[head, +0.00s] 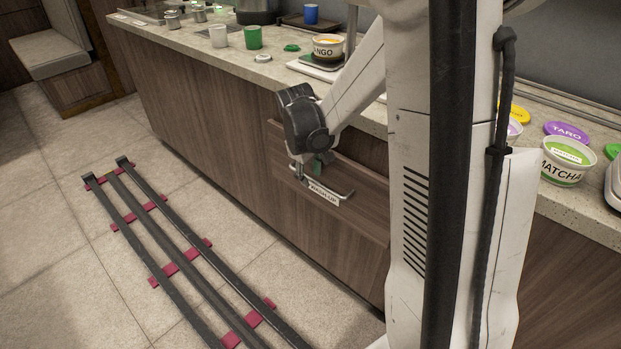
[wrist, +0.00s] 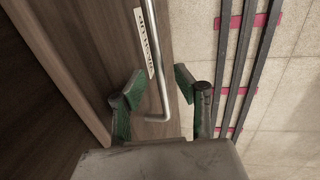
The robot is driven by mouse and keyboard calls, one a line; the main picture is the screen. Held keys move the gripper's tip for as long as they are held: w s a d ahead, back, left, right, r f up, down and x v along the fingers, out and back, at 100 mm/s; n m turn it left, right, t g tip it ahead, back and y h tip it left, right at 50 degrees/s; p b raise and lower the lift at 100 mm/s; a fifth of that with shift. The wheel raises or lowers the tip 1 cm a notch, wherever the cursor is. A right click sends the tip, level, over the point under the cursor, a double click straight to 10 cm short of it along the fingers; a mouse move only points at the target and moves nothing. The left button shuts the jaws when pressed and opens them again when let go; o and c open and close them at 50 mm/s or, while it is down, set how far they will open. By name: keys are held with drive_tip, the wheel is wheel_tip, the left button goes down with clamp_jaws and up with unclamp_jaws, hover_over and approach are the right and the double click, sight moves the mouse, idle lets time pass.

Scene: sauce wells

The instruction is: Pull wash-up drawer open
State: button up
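The wash-up drawer (head: 350,195) is a brown wood-grain front under the counter, with a white label and a metal bar handle (head: 343,196). My gripper (head: 308,172) is at the handle's left end in the head view. In the wrist view my gripper (wrist: 159,84) is open, its green-padded fingers on either side of the handle (wrist: 153,60), near its bent end. Gaps show between both pads and the bar. The label (wrist: 148,45) lies beside the bar. My arm covers part of the drawer's right side.
Dark floor rails (head: 165,235) with red cross pieces run along the cabinet.

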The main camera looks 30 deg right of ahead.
drive_tip(key=shift+f, duration=0.15)
clamp_jaws()
idle(0.4)
